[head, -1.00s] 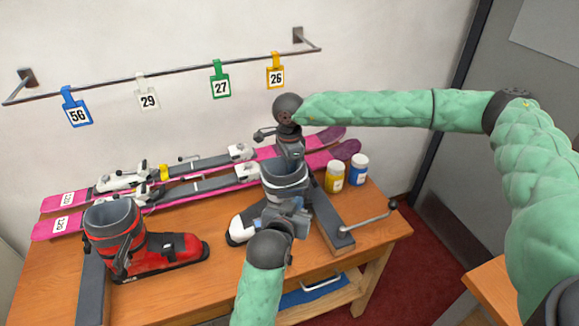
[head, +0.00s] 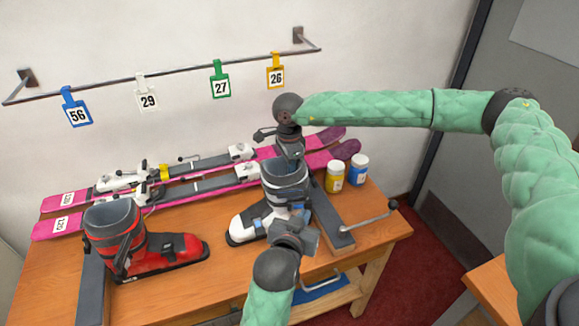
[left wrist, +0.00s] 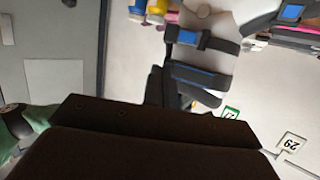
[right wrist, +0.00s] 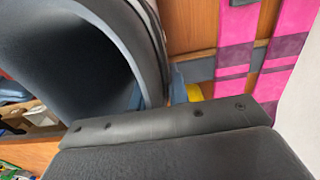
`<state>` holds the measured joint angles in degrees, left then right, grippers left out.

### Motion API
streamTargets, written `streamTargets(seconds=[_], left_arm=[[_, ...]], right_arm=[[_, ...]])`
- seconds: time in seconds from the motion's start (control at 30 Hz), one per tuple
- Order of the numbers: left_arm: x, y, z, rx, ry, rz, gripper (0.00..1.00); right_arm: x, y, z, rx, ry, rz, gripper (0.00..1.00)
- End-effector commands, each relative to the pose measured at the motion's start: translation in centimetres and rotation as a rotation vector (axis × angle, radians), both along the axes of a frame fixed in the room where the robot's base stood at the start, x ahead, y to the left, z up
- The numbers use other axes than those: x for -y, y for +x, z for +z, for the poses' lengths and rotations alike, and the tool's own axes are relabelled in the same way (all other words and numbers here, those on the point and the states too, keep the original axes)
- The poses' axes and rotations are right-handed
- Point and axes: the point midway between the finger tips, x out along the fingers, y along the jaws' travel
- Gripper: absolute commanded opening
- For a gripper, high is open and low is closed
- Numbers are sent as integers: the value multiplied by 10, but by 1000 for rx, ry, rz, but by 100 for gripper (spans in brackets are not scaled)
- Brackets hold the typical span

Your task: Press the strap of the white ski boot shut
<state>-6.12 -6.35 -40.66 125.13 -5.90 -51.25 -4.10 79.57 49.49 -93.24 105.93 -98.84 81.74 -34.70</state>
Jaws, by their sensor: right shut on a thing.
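The white ski boot (head: 243,225) stands on the bench, toe to the left, with a grey cuff (head: 284,178). Its dark straps with blue patches show on its front in the left wrist view (left wrist: 190,38); I cannot tell whether they lie fully shut. My right gripper (head: 291,152) is at the cuff's back rim and shut on it; the right wrist view looks down along the cuff (right wrist: 70,60). My left gripper (head: 294,232) is low at the near side of the boot's shaft, just right of the blue buckle (head: 257,222). Its fingertips are hidden.
A red boot (head: 165,252) stands at the left. Pink skis (head: 110,210) lie along the back. A yellow jar (head: 334,177) and a blue-and-white jar (head: 357,169) stand right of the boot. A dark clamp with a crank handle (head: 370,217) is beside it. Number tags (head: 220,82) hang on a rail.

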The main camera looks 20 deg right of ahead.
Motion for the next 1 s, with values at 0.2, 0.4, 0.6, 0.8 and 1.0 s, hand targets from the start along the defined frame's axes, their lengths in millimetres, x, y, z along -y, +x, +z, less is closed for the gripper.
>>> streamTargets(seconds=[0.2,0.4,0.6,0.8,1.0], left_arm=[[-7,-8,3,0,0,0,0],[-27,-34,12,0,0,1,0],[-49,-63,24,-1,1,0,0],[-65,-83,31,0,0,0,0],[-70,-90,34,-1,1,0,0]], right_arm=[[0,0,0,0,0,0,0],[0,0,-1,0,0,0,0],[0,0,-1,0,0,0,0],[0,0,-1,0,0,0,0],[0,0,-1,0,0,0,0]])
